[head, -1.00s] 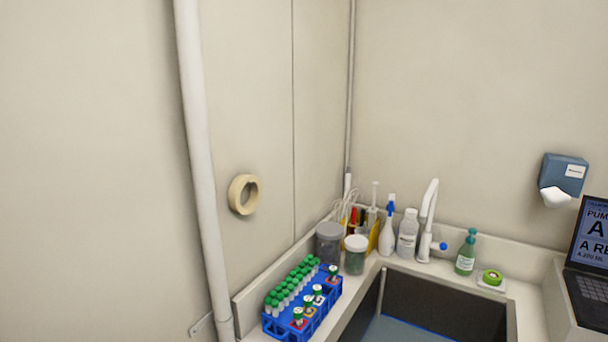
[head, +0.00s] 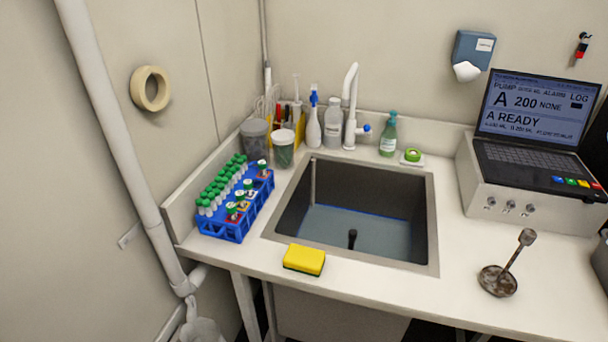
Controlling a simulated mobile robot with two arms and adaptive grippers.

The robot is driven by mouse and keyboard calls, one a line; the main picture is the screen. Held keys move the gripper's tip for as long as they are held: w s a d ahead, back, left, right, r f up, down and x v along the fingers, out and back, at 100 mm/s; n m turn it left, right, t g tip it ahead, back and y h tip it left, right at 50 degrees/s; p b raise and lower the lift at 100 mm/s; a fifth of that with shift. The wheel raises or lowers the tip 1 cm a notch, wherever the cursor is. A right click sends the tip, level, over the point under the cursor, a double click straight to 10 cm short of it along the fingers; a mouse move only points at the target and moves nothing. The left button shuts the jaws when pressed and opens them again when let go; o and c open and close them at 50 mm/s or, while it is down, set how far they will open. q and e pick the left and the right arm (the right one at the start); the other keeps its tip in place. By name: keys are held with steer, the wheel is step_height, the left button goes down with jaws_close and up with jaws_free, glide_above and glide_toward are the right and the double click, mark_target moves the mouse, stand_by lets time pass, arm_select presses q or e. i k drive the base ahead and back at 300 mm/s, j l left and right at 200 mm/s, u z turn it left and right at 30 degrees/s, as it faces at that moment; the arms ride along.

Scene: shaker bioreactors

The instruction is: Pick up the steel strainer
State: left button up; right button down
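A brown-grey, stained metal piece (head: 498,281) stands on the counter to the right of the sink. It has a round, shallow dish at the bottom and a tilted handle with a block-like end. It looks like the steel strainer, but its fine detail is too small to be sure. Nothing touches it from above. Neither of my grippers is in the head view.
The sink (head: 428,205) holds bluish water with a dark upright piece (head: 352,240) in it. A yellow sponge (head: 304,260) lies at its front edge. A blue tube rack (head: 226,228) stands left. A laptop-like pump unit (head: 535,190) stands right. The counter around the strainer is clear.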

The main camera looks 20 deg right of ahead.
mark_target(497, 279)
steer(key=z, duration=1.85)
